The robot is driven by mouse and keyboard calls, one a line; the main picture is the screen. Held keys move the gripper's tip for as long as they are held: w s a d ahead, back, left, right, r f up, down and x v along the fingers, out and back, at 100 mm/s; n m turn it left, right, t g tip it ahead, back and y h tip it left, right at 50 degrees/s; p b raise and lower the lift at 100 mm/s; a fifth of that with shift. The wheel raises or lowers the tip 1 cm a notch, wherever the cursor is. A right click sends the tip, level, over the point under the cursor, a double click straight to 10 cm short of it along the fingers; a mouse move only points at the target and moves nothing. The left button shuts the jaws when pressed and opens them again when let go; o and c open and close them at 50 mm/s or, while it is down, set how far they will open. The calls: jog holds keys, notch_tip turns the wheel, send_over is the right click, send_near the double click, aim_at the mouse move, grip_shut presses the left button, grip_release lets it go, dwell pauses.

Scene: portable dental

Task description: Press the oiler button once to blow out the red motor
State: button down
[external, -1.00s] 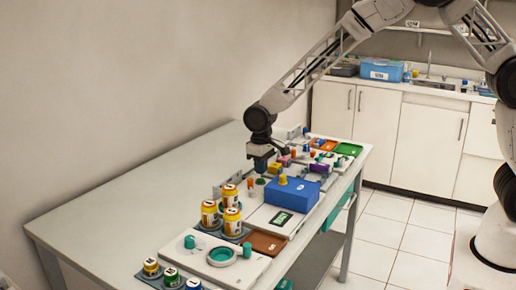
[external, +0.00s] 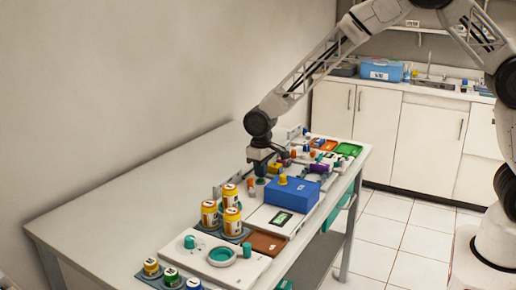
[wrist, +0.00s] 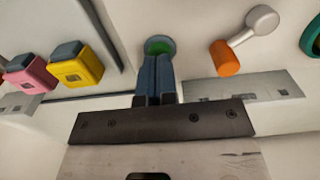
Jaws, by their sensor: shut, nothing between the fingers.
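My gripper (wrist: 155,82) is shut and empty, with its fingers pointing down at a round green button (wrist: 160,46) in the wrist view. The fingertips overlap the near side of the button; I cannot tell whether they touch or press it. In the external view my gripper (external: 261,176) is low over the bench, and the button is mostly hidden under it. A pink-red block with a dark cap (wrist: 31,73), possibly the red motor, stands at the left of the wrist view, beside a similar yellow block (wrist: 76,67).
An orange cylinder (wrist: 225,58) and a grey round-headed lever (wrist: 261,20) lie right of the button. In the external view a blue box (external: 292,196) stands close to my gripper, with several orange-yellow jars (external: 231,221) nearer the camera. The table's left side is clear.

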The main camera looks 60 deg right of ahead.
jog(key=shift+f, duration=0.6)
dwell(0.3)
jog(key=shift+r, duration=3.5)
